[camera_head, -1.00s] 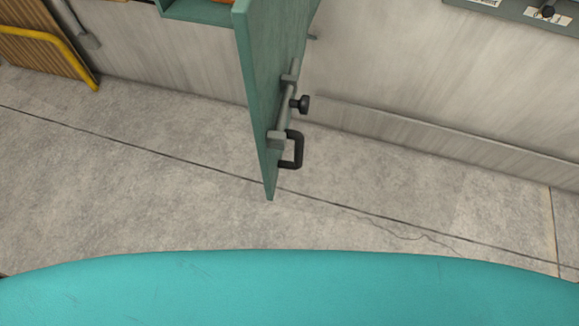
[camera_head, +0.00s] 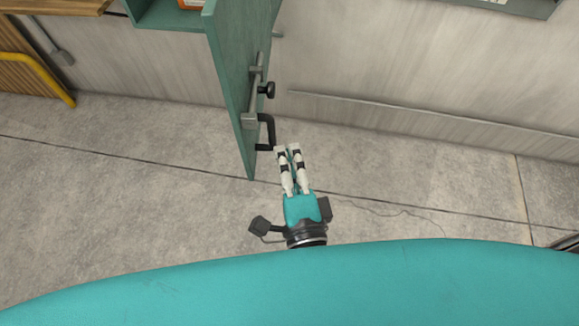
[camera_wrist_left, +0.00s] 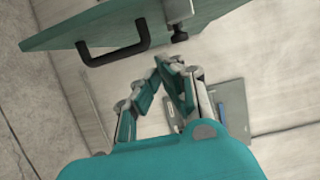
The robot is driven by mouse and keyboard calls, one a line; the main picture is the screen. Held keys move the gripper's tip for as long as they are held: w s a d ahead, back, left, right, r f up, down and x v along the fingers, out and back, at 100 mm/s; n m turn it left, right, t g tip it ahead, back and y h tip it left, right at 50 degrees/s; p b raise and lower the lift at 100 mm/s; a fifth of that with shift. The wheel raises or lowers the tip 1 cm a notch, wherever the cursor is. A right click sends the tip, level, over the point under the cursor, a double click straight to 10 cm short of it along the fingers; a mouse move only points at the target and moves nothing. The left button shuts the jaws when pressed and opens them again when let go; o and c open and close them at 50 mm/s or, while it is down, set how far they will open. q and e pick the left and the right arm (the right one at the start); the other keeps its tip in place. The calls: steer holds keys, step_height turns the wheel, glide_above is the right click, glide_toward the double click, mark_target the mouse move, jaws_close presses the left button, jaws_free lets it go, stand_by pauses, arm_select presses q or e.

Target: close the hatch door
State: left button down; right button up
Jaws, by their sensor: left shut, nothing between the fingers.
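The green hatch door (camera_head: 230,75) stands swung open from the wall cabinet (camera_head: 170,17), seen nearly edge-on in the head view. Its black handle (camera_head: 269,133) and its grey latch bar with a black knob (camera_head: 267,90) are on its right face. My left gripper (camera_head: 289,149) is shut and empty, just right of and below the handle, with its fingers pointing toward the wall. In the left wrist view the door (camera_wrist_left: 110,27) crosses the top, with the handle (camera_wrist_left: 115,55) beyond the fingertips (camera_wrist_left: 168,62). I cannot tell if the fingers touch the door. My right gripper is not in view.
An orange item (camera_head: 191,3) lies in the cabinet. A yellow tube rail (camera_head: 45,75) and a wooden slatted thing (camera_head: 22,62) stand at the left. A grey wall panel (camera_head: 515,7) is at upper right. The floor (camera_head: 110,190) around the door is clear.

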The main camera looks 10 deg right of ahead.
arm_select(q)
steer(key=w+a+p, duration=0.1)
steer(key=w+a, duration=0.3)
steer(key=w, duration=0.1)
steer(key=shift+w+p, duration=0.3)
steer(key=shift+p, duration=0.1)
steer(key=shift+a, duration=0.15)
